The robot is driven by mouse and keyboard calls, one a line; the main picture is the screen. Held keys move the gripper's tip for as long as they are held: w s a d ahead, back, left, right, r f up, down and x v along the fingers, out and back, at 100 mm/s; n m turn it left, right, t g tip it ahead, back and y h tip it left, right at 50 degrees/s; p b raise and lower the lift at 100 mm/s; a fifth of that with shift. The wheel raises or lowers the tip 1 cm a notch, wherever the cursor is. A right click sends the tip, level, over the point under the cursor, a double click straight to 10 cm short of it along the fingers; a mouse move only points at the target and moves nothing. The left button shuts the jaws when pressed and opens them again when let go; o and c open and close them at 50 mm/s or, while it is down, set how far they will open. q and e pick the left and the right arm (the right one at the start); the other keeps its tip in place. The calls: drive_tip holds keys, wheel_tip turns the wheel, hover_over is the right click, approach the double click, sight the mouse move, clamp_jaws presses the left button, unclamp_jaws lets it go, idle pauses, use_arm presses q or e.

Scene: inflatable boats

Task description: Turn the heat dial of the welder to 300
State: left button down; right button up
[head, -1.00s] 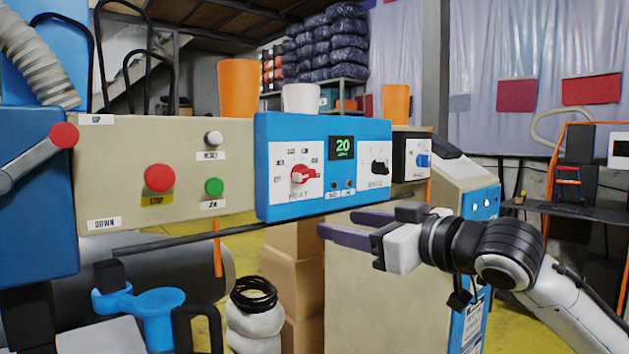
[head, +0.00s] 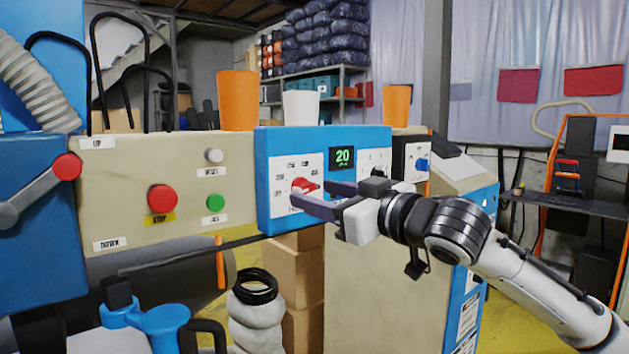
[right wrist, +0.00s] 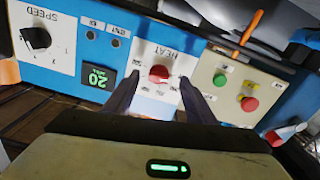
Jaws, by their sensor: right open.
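The welder is a blue control box (head: 265,145) with a green display reading 20. Its red heat dial (head: 304,184) sits on a white scale plate. My right gripper (head: 306,194) is open in front of this plate, its two purple fingers reaching toward the dial from the right. In the right wrist view the red dial (right wrist: 158,74) lies between the fingertips (right wrist: 160,79), with a gap on both sides. I cannot tell whether the tips are level with the knob, or which number it points to. My left gripper is not in view.
A black speed knob (right wrist: 37,38) is on the same box. The beige panel to the left has a red stop button (head: 162,198) and a green button (head: 215,202). Orange cups (head: 237,100) and a white cup (head: 301,107) stand behind along the top.

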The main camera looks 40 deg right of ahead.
drive_tip(key=shift+w+a, duration=0.1)
drive_tip(key=shift+w, duration=0.85)
drive_tip(key=c, duration=1.1)
drive_tip(key=shift+o, duration=0.3)
drive_tip(key=m+p, duration=0.1)
drive_tip(key=m, duration=0.2)
drive_tip(key=shift+a+m, duration=0.15)
drive_tip(key=shift+m, duration=0.25)
drive_tip(key=shift+r+m+p, duration=0.1)
drive_tip(key=shift+m+p, duration=0.95)
drive_tip(key=shift+m, duration=0.85)
